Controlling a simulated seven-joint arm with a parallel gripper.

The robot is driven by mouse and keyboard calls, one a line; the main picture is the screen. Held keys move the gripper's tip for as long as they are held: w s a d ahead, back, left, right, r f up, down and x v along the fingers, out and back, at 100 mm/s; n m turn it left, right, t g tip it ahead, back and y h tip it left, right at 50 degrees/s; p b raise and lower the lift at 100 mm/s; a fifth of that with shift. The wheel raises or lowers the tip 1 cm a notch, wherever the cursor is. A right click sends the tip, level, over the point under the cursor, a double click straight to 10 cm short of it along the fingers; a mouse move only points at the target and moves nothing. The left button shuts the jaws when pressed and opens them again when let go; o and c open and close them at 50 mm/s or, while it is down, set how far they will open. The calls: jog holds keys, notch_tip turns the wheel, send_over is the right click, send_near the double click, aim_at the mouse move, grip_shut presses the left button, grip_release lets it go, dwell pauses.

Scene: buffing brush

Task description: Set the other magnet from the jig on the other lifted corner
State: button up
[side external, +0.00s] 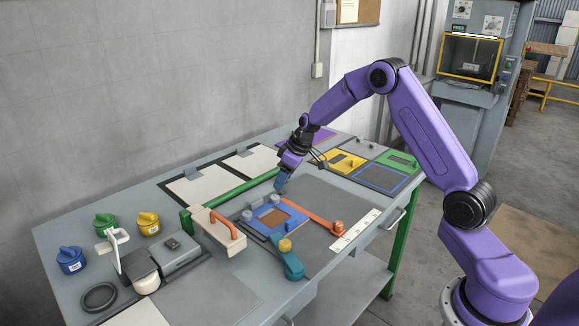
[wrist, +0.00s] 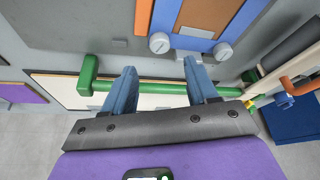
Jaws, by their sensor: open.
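My gripper (side external: 281,186) is above the back part of the workbench, behind the blue frame (side external: 262,225) with its brown panel (side external: 275,217). In the wrist view the gripper (wrist: 160,78) is open, with nothing between its two blue fingers. The fingers are over the green bar (wrist: 160,87) and a cream sheet (wrist: 85,92). Two round grey pieces (wrist: 158,42) and (wrist: 223,50) sit at the near corners of the blue frame, just beyond the fingertips. I cannot tell which pieces are magnets, or whether any corner is lifted.
An orange bar (side external: 312,217) and a teal bar (side external: 291,264) lie around the frame. A cream block with an orange handle (side external: 218,232) stands left of it. Green (side external: 104,222), yellow (side external: 148,222) and blue (side external: 71,260) pots are at left.

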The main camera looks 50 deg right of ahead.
jog(key=a+v, duration=0.1)
jog(key=v, duration=0.4)
jog(key=s+a+r+n+g, duration=0.1)
jog(key=s+a+r+n, duration=0.1)
jog(key=s+a, duration=0.6)
jog(key=s+a+r+n+g, duration=0.2)
jog(key=s+a+r, duration=0.1)
jog(key=s+a, duration=0.6)
jog(key=s+d+n+g+h, duration=0.1)
jog(key=s+n, duration=0.3)
jog(key=s, duration=2.1)
jog(key=shift+d+r, duration=0.25)
jog(key=shift+d, duration=0.3)
